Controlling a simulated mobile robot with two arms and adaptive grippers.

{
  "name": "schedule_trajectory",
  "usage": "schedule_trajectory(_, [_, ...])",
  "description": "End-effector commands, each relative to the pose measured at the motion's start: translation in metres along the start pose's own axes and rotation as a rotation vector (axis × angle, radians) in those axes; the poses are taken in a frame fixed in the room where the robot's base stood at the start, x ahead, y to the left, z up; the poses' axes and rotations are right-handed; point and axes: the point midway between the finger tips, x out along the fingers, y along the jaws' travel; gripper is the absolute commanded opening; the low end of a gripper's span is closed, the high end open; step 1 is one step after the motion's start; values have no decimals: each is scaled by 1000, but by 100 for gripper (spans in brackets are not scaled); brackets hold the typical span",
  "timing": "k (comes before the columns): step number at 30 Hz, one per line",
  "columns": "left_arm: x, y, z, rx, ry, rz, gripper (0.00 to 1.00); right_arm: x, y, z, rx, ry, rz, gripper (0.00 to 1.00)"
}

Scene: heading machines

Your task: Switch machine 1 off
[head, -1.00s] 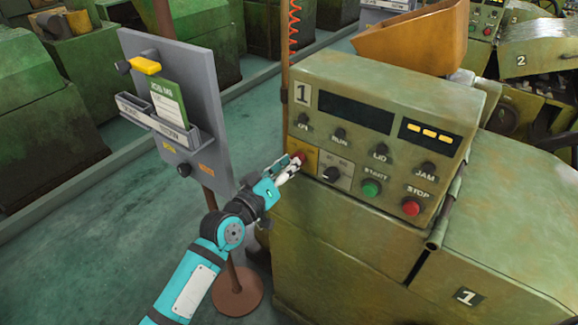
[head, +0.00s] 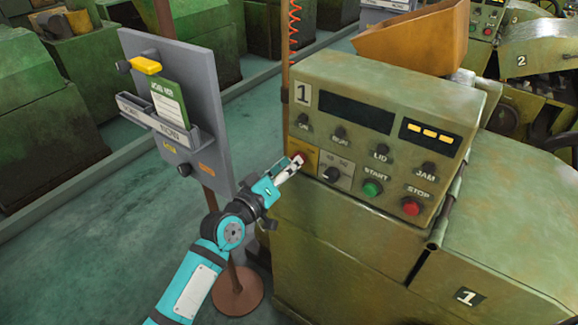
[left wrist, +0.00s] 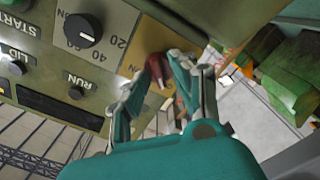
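Machine 1 (head: 345,255) is the green machine with a "1" plate. Its sloped panel has a green START button (head: 371,188), a red STOP button (head: 411,207) and a black dial (head: 331,174). A red knob (head: 299,159) sits on a yellow plate at the panel's left edge. My left gripper (head: 291,168) is right at this knob. In the left wrist view the red knob (left wrist: 157,70) shows between the two spread fingers (left wrist: 158,82); I cannot tell whether either finger touches it. My right gripper is not in view.
A grey board (head: 205,95) with a green card (head: 169,104) stands on a post left of my arm. An orange hopper (head: 411,38) rises behind the panel. Machine 2 (head: 530,50) is at the back right. The green floor at left is clear.

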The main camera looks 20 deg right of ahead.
Motion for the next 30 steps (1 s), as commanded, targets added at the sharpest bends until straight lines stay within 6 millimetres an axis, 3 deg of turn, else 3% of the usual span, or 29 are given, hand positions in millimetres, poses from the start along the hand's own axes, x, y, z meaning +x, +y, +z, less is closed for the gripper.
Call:
schedule_trajectory(11, [-5,0,-1,3,2,1,33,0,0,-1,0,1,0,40])
schedule_trajectory(14, [-18,-1,0,2,2,-1,33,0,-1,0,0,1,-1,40])
schedule_trajectory(24, [-89,-1,0,4,1,-1,33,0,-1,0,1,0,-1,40])
schedule_trajectory(30, [-114,-1,0,1,0,-1,33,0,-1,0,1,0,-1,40])
